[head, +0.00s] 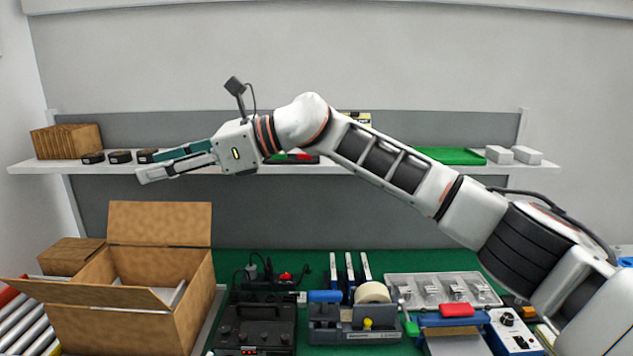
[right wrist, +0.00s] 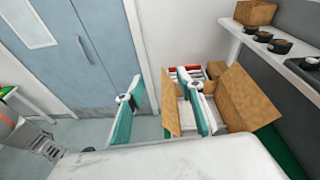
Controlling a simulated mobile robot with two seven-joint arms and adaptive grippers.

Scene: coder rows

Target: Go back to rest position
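My right gripper (head: 158,172) is stretched across to the left in the head view, in front of the shelf and above the open cardboard box (head: 120,330). In the right wrist view its two teal-lined fingers (right wrist: 165,115) stand wide apart with nothing between them. The box also shows in the right wrist view (right wrist: 250,98), behind the right-hand finger. My left gripper is not in the head view.
A shelf (head: 330,170) holds black rolls (head: 120,157), folded cardboard (head: 68,141), a green tray (head: 450,156) and white boxes (head: 527,155). The bench below carries a black machine (head: 255,325), a tape dispenser (head: 350,325) and a clear parts tray (head: 440,288). A roller conveyor (head: 25,325) lies left.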

